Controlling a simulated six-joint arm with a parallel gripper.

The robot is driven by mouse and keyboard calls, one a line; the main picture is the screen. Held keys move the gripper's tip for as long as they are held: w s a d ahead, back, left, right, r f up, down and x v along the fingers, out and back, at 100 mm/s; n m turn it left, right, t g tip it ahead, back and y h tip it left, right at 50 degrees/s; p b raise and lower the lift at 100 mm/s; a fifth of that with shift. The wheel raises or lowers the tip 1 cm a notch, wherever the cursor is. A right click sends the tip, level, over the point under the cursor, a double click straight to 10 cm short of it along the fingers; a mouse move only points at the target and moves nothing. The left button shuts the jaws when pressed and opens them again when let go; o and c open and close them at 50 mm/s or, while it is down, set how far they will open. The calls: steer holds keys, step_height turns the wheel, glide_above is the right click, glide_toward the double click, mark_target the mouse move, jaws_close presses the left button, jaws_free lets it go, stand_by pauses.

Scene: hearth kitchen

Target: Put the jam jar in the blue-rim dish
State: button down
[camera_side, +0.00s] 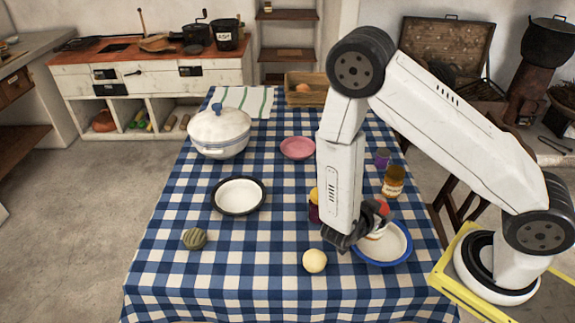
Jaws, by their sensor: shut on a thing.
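My gripper (362,229) is low over the left part of the blue-rim dish (402,257), shut on a small red-topped item (382,208) with a pale lower part. My fingers hide much of this item, and I cannot tell whether it touches the dish. A dark red jar (314,212) with a yellow top stands left of my forearm, partly hidden by it. An amber jar (393,183) with a dark lid and a pale label stands behind the dish. I cannot tell for sure which one is the jam jar.
A pale round ball (314,261) lies left of the dish. A black-rim dish (239,208), striped green round thing (195,239), lidded white pot (219,146), pink plate (297,156) and purple cup (382,158) stand on the checked cloth. The front left cloth is clear.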

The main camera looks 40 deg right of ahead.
steer(key=shift+f, duration=1.75)
steer(key=shift+f, duration=0.55)
jaws_free()
steer(key=shift+r, duration=0.15)
steer(key=shift+r, duration=0.5)
steer(key=v, duration=1.2)
steer(key=shift+f, duration=0.15)
